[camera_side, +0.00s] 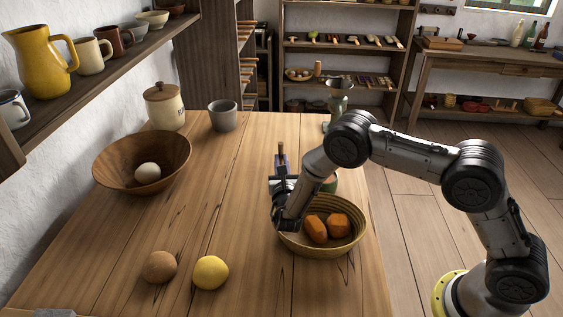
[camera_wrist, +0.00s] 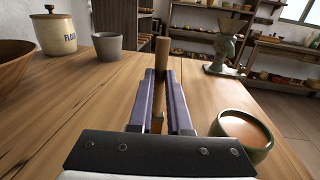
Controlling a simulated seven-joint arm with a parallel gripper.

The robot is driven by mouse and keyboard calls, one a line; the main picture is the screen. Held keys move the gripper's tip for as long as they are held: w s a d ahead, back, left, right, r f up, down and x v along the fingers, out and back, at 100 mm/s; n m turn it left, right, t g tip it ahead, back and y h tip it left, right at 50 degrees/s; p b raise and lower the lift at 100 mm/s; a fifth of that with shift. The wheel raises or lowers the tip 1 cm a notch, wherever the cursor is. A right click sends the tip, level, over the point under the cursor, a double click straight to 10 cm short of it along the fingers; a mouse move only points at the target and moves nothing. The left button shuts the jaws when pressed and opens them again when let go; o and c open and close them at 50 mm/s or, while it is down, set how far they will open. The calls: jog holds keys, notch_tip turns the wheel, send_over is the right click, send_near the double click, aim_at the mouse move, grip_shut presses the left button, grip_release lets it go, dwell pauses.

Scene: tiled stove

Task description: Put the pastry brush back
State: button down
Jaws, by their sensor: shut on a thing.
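My gripper (camera_side: 282,160) is above the wooden table, behind the yellow woven bowl in the side view. Its purple-grey fingers, also seen in the wrist view (camera_wrist: 160,76), are shut on a slim wooden handle, which I take for the pastry brush (camera_wrist: 162,52). The handle stands roughly upright above the fingertips and also shows in the side view (camera_side: 281,149). A brown part shows lower between the fingers; I cannot make out bristles. A green pot with an orange-brown inside (camera_wrist: 247,133) stands right of the fingers in the wrist view; my arm mostly hides it in the side view.
The woven bowl (camera_side: 289,241) holds two orange lumps. A wooden bowl (camera_side: 108,173) holds a pale egg-like thing. A brown ball (camera_side: 159,267), a yellow ball (camera_side: 211,273), a grey cup (camera_side: 223,116) and a flour jar (camera_side: 165,107) stand around. The table's middle left is clear.

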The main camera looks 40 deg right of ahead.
jog(key=shift+f, duration=0.15)
jog(key=c, duration=0.9)
grip_release()
jog(key=shift+o, duration=0.2)
